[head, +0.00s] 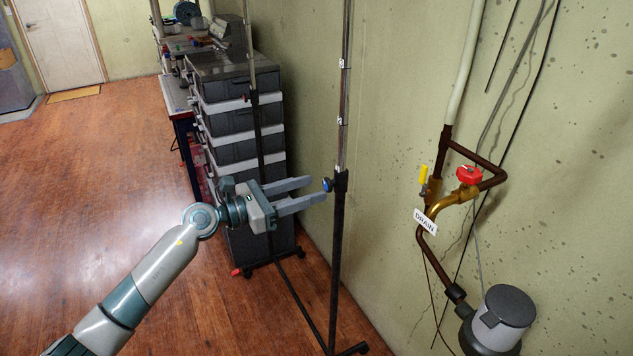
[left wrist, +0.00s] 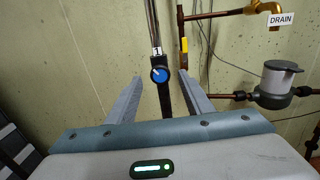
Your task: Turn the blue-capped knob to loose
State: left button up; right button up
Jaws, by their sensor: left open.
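The blue-capped knob (head: 327,185) sits on the black clamp of an upright stand (head: 338,240) with a chrome upper pole. In the left wrist view the knob (left wrist: 159,74) shows face-on, with a white pointer mark on its blue cap. My left gripper (head: 307,191) is open, its two grey fingers reaching right toward the knob. In the left wrist view the fingers (left wrist: 157,84) lie either side of the knob, with space between. I cannot tell whether the fingertips reach as far as the knob. My right gripper is not in view.
A dark drawer stack (head: 240,135) stands behind my left gripper. On the right wall are brown pipes with a red valve handle (head: 468,175), a yellow lever (head: 423,176), a DRAIN tag (head: 425,221) and a grey meter (head: 500,318). Wooden floor at left is clear.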

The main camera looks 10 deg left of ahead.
aim_at(330, 184)
pick_arm(q)
jog(key=shift+x, duration=1.45)
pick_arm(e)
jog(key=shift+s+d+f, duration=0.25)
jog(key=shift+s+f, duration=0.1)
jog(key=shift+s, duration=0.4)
pick_arm(q)
jog(key=c, duration=1)
jog(key=shift+p, duration=0.3)
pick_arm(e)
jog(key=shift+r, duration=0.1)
pick_arm(q)
jog(key=n+p, duration=0.3)
jog(key=shift+r, duration=0.15)
jog(key=n+p, duration=0.2)
jog(key=n, duration=0.2)
jog(key=shift+w+p, duration=0.1)
jog(key=shift+p, duration=0.2)
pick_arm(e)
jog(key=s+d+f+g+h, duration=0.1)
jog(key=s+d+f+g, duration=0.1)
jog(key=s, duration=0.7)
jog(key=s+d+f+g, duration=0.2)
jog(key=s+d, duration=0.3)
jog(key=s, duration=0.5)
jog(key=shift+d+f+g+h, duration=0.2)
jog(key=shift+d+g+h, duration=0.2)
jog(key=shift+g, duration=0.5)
